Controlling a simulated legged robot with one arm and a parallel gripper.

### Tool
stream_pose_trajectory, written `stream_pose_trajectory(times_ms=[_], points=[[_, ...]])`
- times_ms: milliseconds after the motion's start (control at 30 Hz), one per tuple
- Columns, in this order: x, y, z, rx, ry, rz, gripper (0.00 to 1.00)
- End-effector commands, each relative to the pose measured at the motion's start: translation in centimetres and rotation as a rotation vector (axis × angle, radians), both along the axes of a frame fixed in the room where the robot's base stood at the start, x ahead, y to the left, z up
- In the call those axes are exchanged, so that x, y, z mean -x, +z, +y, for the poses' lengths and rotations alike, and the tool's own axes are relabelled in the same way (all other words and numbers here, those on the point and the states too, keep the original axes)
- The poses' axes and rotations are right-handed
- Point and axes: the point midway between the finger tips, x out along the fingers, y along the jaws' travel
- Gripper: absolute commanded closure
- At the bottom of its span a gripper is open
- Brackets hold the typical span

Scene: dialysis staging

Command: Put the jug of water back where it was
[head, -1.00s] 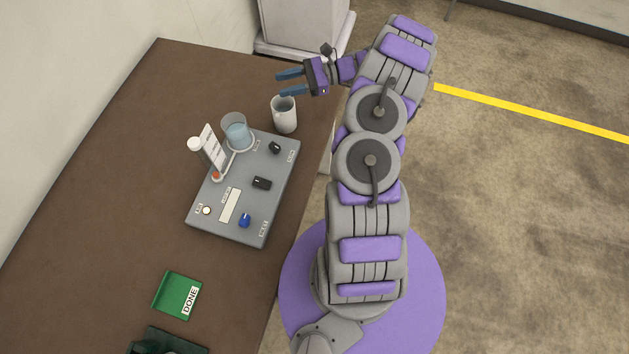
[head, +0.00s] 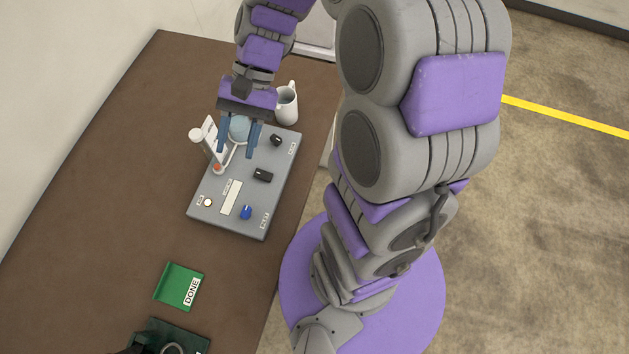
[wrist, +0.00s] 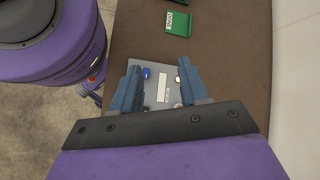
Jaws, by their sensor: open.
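A white jug (head: 287,106) with a handle stands upright on the table, just beyond the far edge of the grey panel. My gripper partly overlaps it in the head view, and its contents cannot be made out. A clear beaker of bluish water (head: 239,130) is at the panel's far left corner. My gripper (head: 236,153) is open and empty, pointing down over that corner, with the beaker showing between its fingers. Its height above the beaker is unclear. In the wrist view my open fingers (wrist: 160,75) frame part of the panel; neither jug nor beaker shows there.
The grey panel (head: 225,221) carries a blue knob (head: 246,212), dark knobs and a white display strip. A white upright card and a round white cap (head: 195,135) stand at its left. A green DONE tray (head: 176,284) lies nearer. The brown table (head: 110,190) is clear at left.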

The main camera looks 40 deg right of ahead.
Motion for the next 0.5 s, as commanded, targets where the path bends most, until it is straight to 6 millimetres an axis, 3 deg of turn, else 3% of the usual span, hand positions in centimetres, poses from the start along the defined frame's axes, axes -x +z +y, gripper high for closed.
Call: stream_pose_trajectory(times_ms=[233, 500], points=[[6.9, 0.8, -0.6, 0.201, 0.219, -0.146, 0.56], [12.9, 0.6, -3.5, 0.403, 0.421, -0.289, 0.56]])
